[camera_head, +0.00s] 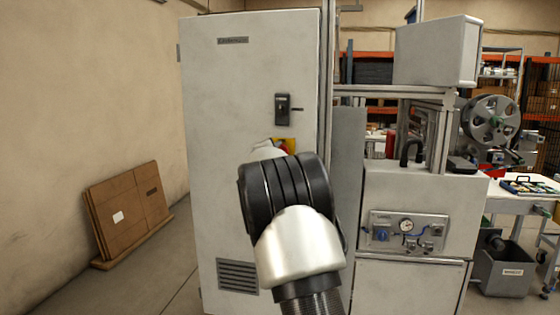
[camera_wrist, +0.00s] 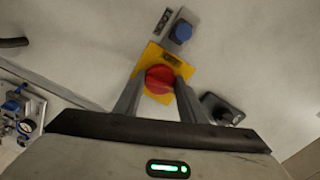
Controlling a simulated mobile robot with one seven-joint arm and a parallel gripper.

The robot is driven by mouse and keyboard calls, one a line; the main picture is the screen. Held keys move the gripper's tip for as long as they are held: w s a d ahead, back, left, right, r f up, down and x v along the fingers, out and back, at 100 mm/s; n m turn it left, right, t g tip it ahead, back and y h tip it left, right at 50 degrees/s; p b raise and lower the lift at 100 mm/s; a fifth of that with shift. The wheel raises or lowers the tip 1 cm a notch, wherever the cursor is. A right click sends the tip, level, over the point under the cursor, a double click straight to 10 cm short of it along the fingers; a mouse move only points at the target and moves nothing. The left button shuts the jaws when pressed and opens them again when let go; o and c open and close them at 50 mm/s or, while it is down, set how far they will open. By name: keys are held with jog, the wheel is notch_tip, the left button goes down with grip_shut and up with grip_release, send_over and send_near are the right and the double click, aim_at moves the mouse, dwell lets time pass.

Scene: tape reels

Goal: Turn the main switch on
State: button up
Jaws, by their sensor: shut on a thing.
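The main switch is a red rotary knob (camera_wrist: 159,79) on a yellow plate (camera_wrist: 176,66), mounted on the front of a tall grey cabinet. In the wrist view my gripper (camera_wrist: 159,84) has its two fingers on either side of the red knob, shut on it. The plate looks tilted in this view. In the head view my arm hides most of the switch and the gripper; only a bit of yellow and red (camera_head: 289,145) shows beside the arm. The cabinet door (camera_head: 225,130) is closed.
A black door handle (camera_head: 283,108) sits above the switch. A gauge panel (camera_head: 405,231) is on the machine at right. Flattened cardboard (camera_head: 128,212) leans on the left wall.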

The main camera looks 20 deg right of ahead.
jog(key=shift+m+b, duration=0.6)
jog(key=shift+m, duration=0.5)
jog(key=o, duration=1)
jog(key=shift+o, duration=0.2)
jog(key=v, duration=1.7)
jog(key=shift+s+a, duration=0.15)
jog(key=shift+a, duration=0.05)
